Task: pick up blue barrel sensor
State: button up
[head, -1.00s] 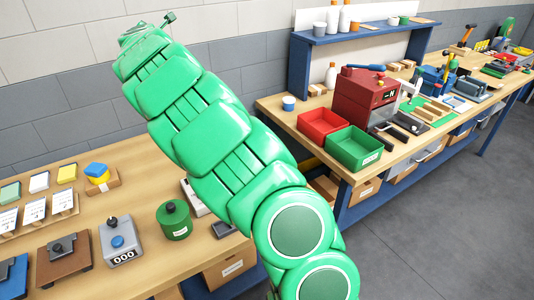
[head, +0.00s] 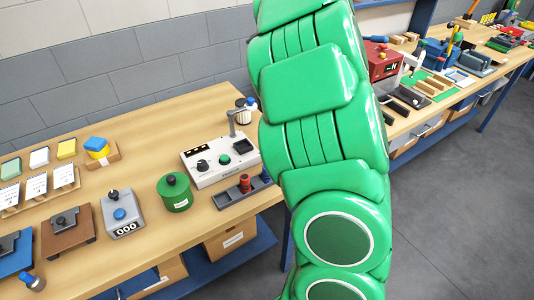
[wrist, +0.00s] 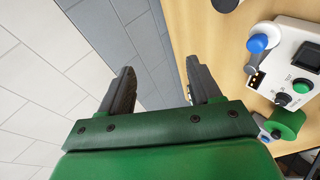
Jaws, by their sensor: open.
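My gripper (wrist: 160,82) is open and empty in the wrist view, its two dark fingers apart over the grey wall. It is hidden in the head view, where my green arm fills the middle right. A small blue-topped part (head: 33,281) stands at the near left bench edge in the head view. Another small blue end (head: 251,103) shows beside my arm, near a white and black cup. In the wrist view a blue round end (wrist: 257,43) shows right of my fingers, by the white instrument. I cannot tell which of these is the blue barrel sensor.
The white instrument (head: 222,160) with a post, a green canister (head: 175,192), a counter box (head: 122,214) and a brown fixture (head: 68,232) stand on the wooden bench (head: 150,150). A grey tray (head: 242,190) holds a red part. The bench's back strip is mostly clear.

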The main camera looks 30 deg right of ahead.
jog(key=s+a+m+g+y, duration=0.1)
jog(key=s+a+m+y, duration=0.25)
jog(key=s, duration=1.05)
jog(key=s+a+m+g+y, duration=0.15)
jog(key=s+m+y, duration=0.3)
jog(key=s, duration=0.95)
jog(key=shift+h, duration=0.4)
jog(key=f, duration=2.1)
jog(key=shift+w+f, duration=0.3)
jog(key=shift+f, duration=0.6)
jog(key=shift+x, duration=3.85)
jog(key=shift+s+a+r, duration=0.1)
jog(key=shift+a+r, duration=0.05)
jog(key=shift+c, duration=0.3)
jog(key=c, duration=1)
